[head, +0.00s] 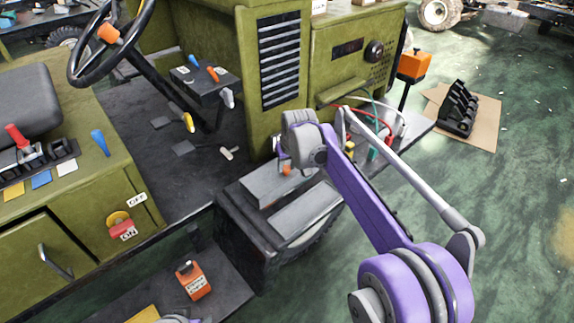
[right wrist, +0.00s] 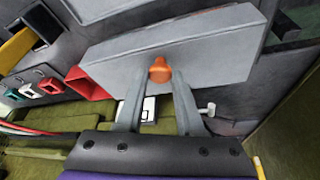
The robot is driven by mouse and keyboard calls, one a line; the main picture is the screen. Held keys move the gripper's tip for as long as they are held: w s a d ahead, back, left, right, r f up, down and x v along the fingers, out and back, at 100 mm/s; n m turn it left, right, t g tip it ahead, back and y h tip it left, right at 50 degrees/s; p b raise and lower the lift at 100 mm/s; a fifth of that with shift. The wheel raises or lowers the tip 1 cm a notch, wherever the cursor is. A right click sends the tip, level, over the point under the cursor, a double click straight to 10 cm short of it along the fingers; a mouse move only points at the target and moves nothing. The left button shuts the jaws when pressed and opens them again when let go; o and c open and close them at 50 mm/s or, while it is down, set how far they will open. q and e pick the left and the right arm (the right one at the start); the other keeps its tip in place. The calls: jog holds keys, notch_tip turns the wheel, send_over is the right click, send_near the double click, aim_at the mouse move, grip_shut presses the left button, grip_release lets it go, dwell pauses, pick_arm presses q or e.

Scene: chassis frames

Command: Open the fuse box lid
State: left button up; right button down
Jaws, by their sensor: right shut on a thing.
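The fuse box lid (right wrist: 215,50) is a flat grey panel with a small orange knob (right wrist: 159,70), seen close up in the right wrist view. My right gripper (right wrist: 158,80) has its two fingers closed on the knob from either side. In the head view the grey lid (head: 262,188) is low beside the cab floor, over the wheel, and the orange knob (head: 287,170) shows just below my right gripper (head: 284,161). My wrist and forearm hide part of the lid there. How far the lid stands open is hard to tell.
A second grey panel (head: 304,214) lies in front of the lid. Red and green cables (head: 376,125) hang just right of my wrist. The olive cabinet (head: 350,60) stands behind. An orange box (head: 193,281) sits on the lower step. Green floor (head: 530,210) is free at right.

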aim_at(276, 167)
pick_arm(q)
jog(key=shift+r, duration=0.1)
dwell(0.7)
